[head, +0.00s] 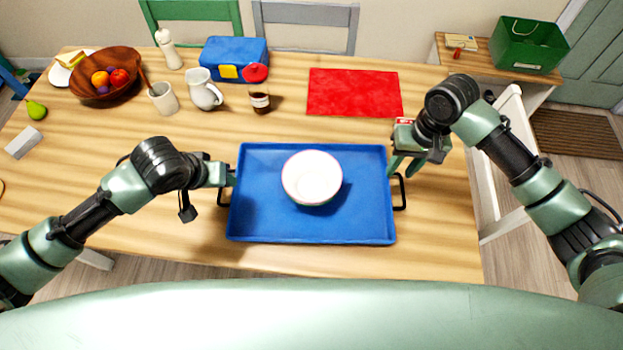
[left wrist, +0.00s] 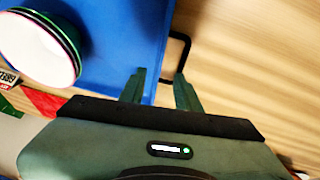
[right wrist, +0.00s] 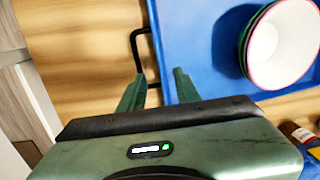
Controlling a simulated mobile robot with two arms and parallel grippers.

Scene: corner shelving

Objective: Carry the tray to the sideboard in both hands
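The blue tray (head: 260,220) lies flat on the wooden table, with a black handle at each short end. White bowls (head: 312,178) with coloured rims stand on it, apparently stacked. My left gripper (left wrist: 160,85) is open at the tray's left end, its fingers apart near the left handle (left wrist: 186,52). My right gripper (right wrist: 157,85) is open at the tray's right end, its fingertips near the right handle (right wrist: 137,50). Neither gripper is closed on a handle. A wood-topped unit (head: 482,68), possibly the sideboard, stands at the back right.
A red mat (head: 355,92), a jar (head: 260,100), a jug (head: 204,90), a mug (head: 163,99), a blue box (head: 234,58) and a fruit bowl (head: 106,76) stand behind the tray. A green crate (head: 528,46) is on the unit. A white chair (head: 505,150) stands right of the table.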

